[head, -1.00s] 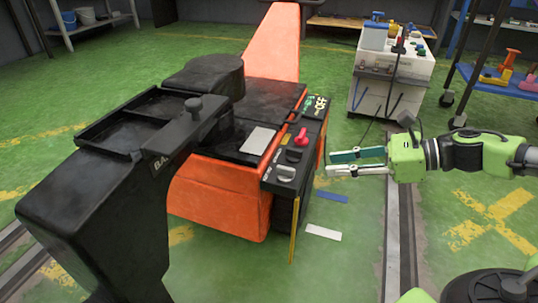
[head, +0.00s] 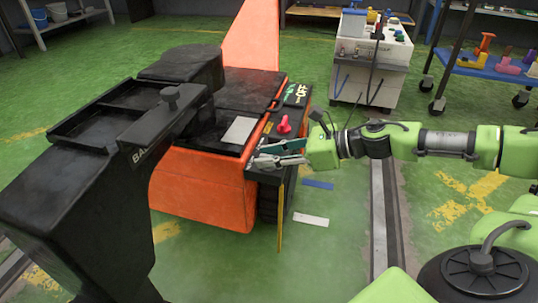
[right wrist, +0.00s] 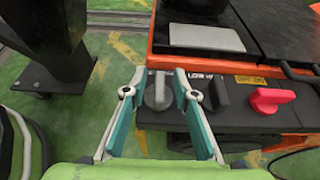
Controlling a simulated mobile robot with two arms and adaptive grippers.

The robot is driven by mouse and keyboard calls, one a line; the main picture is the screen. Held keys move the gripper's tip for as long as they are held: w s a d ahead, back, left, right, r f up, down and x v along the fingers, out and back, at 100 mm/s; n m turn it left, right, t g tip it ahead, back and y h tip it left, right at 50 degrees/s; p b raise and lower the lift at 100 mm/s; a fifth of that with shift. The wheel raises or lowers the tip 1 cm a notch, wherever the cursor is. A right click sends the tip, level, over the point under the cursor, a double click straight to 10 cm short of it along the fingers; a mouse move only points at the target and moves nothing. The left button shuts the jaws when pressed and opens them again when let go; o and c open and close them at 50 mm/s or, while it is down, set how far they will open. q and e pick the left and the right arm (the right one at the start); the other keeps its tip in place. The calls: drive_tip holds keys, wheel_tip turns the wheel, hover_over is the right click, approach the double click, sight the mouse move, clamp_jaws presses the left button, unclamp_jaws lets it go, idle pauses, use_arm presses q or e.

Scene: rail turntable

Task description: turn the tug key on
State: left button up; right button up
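The orange tug (head: 200,190) stands left of centre with a black control panel (right wrist: 240,118) on its side. In the right wrist view the panel carries a grey knob (right wrist: 158,93), a black knob (right wrist: 218,95) and a red knob (right wrist: 271,99). I cannot tell which is the key. The red knob also shows in the head view (head: 284,125). My right gripper (head: 257,157) is at the panel's near end, fingers apart. In the wrist view its open fingers (right wrist: 158,76) lie on either side of the grey knob; contact is unclear. My left gripper is out of view.
A black post-like structure (head: 80,215) stands at the left front. A white cart (head: 372,70) and a blue shelf (head: 490,68) with coloured items stand behind. Green floor right of the tug is open, with a rail groove (head: 378,220).

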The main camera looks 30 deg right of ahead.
drive_tip(key=shift+w, duration=0.1)
clamp_jaws()
